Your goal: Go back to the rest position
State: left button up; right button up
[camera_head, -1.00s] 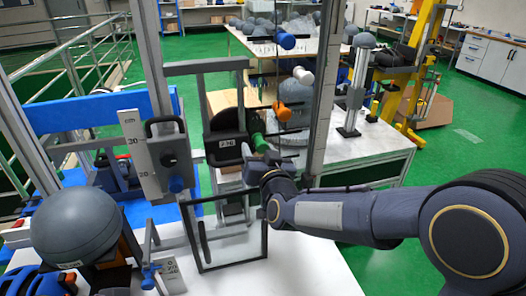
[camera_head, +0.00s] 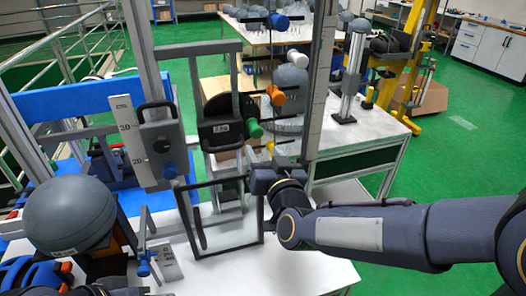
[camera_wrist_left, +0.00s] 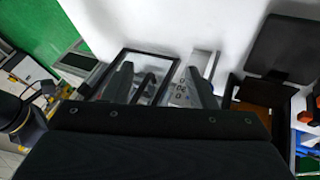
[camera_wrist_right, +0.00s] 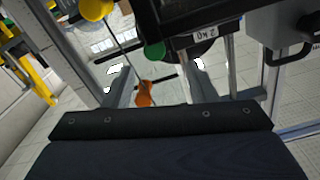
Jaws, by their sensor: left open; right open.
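My right gripper (camera_head: 262,172) comes in from the right in the head view, in front of the drop tower and just right of the clear black-framed panel (camera_head: 228,238). In the right wrist view its two fingers (camera_wrist_right: 160,85) are apart with nothing held. Beyond them show an orange knob (camera_wrist_right: 145,97), a green knob (camera_wrist_right: 154,51) and a labelled dark block (camera_wrist_right: 190,38). My left gripper is hardly visible in the head view. In the left wrist view its fingers (camera_wrist_left: 160,84) are apart and empty, above the clear panel and a small label plate.
Tower uprights (camera_head: 320,80) stand close to the right gripper. Blue, orange, green and yellow knobs line the tower. A grey dome (camera_head: 68,215) stands at left. The white table (camera_head: 300,270) is clear at the front right.

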jog(key=s+d+m+g+p, duration=0.1)
jog(key=s+d+g+p, duration=0.2)
jog(key=d, duration=0.4)
jog(key=s+d+g+p, duration=0.1)
jog(key=s+d+g, duration=0.2)
jog(key=s+d, duration=0.35)
jog(key=s+d+f+g, duration=0.1)
jog(key=s+d+g, duration=0.1)
jog(key=s, duration=0.4)
jog(key=s+d+f+m+g+h+p, duration=0.1)
jog(key=s+d+f, duration=0.1)
jog(key=s, duration=0.4)
jog(key=s+d+f+g+p, duration=0.1)
jog(key=s+d+f+g, duration=0.1)
jog(key=s, duration=0.4)
jog(key=shift+d+m+g+h, duration=0.3)
jog(key=shift+d+h, duration=0.1)
jog(key=shift+d, duration=0.35)
